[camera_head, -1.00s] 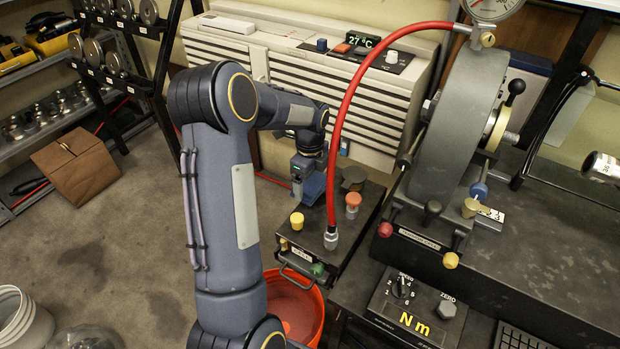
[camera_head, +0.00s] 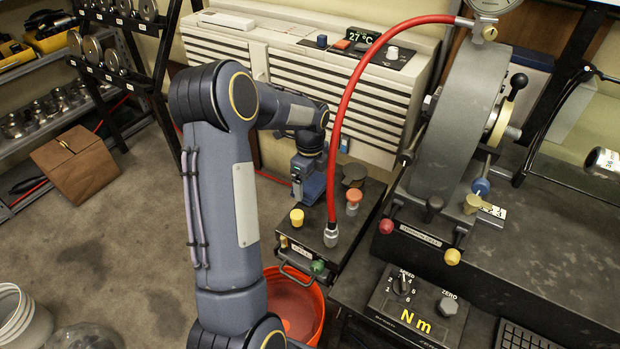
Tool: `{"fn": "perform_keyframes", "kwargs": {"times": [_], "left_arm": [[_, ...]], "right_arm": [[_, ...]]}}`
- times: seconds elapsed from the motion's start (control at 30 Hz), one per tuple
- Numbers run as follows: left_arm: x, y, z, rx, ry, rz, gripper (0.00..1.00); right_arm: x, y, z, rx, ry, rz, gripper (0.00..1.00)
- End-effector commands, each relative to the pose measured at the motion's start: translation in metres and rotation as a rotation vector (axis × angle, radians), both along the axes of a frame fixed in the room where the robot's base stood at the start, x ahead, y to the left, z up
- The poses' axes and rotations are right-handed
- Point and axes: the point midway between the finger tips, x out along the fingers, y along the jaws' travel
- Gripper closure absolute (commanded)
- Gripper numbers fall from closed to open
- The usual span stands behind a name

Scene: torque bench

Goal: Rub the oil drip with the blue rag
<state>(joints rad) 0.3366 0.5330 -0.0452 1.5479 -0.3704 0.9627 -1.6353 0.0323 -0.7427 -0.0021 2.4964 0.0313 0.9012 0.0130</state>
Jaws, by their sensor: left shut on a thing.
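My left gripper (camera_head: 303,196) points down at the back left of the black oil pump box, behind the red hose. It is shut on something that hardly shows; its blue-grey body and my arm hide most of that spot. I take the held thing to be the blue rag, but cannot make out its cloth clearly. The oil drip is not distinguishable in this view. My right gripper is not in view.
The pump box (camera_head: 345,232) carries a yellow knob (camera_head: 297,217), a red knob (camera_head: 353,197) and the red hose (camera_head: 347,98). An orange bucket (camera_head: 312,328) stands below. The wheel rig (camera_head: 462,120) and torque readout (camera_head: 416,308) are to the right.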

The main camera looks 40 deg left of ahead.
Motion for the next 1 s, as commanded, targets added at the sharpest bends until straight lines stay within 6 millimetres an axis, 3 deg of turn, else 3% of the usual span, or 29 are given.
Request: {"fn": "perform_keyframes", "kwargs": {"times": [0.47, 1.0], "left_arm": [[0.0, -0.002, -0.007, 0.0, 0.0, 0.0, 0.28], [0.004, -0.036, -0.005, 0.0, -0.001, -0.001, 0.28]], "right_arm": [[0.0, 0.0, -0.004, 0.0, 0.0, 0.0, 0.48], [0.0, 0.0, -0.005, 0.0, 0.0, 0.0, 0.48]]}}
